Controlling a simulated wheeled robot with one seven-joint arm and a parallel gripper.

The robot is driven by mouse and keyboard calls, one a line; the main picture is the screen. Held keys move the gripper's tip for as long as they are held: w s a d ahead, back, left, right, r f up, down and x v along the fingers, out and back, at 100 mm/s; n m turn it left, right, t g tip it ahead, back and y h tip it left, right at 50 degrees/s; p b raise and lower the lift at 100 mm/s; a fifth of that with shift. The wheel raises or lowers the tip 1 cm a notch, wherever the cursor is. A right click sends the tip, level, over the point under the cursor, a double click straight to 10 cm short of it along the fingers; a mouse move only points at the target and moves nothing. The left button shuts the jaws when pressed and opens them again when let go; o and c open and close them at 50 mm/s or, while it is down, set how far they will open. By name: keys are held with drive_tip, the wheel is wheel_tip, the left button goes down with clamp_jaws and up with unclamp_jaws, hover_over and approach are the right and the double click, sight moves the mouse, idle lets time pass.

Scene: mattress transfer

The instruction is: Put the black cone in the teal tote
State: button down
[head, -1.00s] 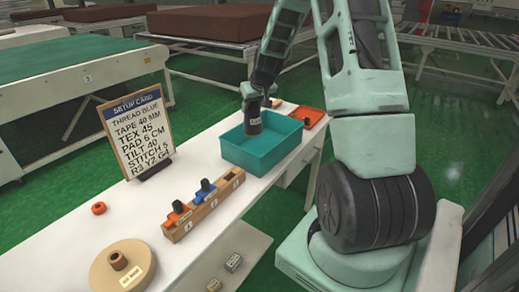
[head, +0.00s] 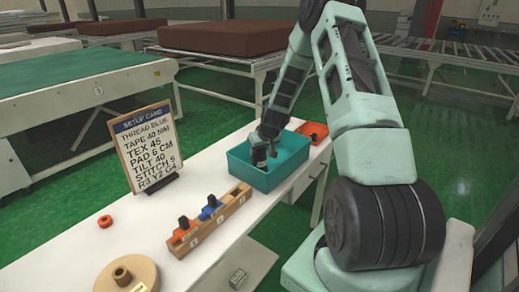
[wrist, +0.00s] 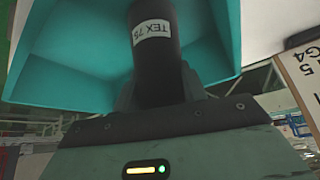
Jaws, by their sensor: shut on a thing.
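The black cone (wrist: 155,60) carries a white label reading TEX 75. My gripper (head: 268,137) is shut on it, as the wrist view shows. The teal tote (head: 243,177) stands on the white table. In the head view the cone (head: 259,156) is over the tote's opening and seems to reach below its rim, tilted a little. In the wrist view the tote's interior (wrist: 65,45) fills the space behind the cone. Whether the cone touches the tote's floor cannot be told.
A wooden holder (head: 212,219) with orange and blue pieces stands in front of the tote. An orange tray (head: 314,129) is just behind it. The setup card (head: 145,145) stands at left. A round tan disc (head: 125,277) lies at the table's near end.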

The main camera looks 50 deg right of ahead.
drive_tip(key=shift+f, duration=0.15)
drive_tip(key=c, duration=0.8)
unclamp_jaws()
drive_tip(key=shift+r, duration=0.2)
drive_tip(key=b+v, duration=0.2)
drive_tip(key=v, duration=1)
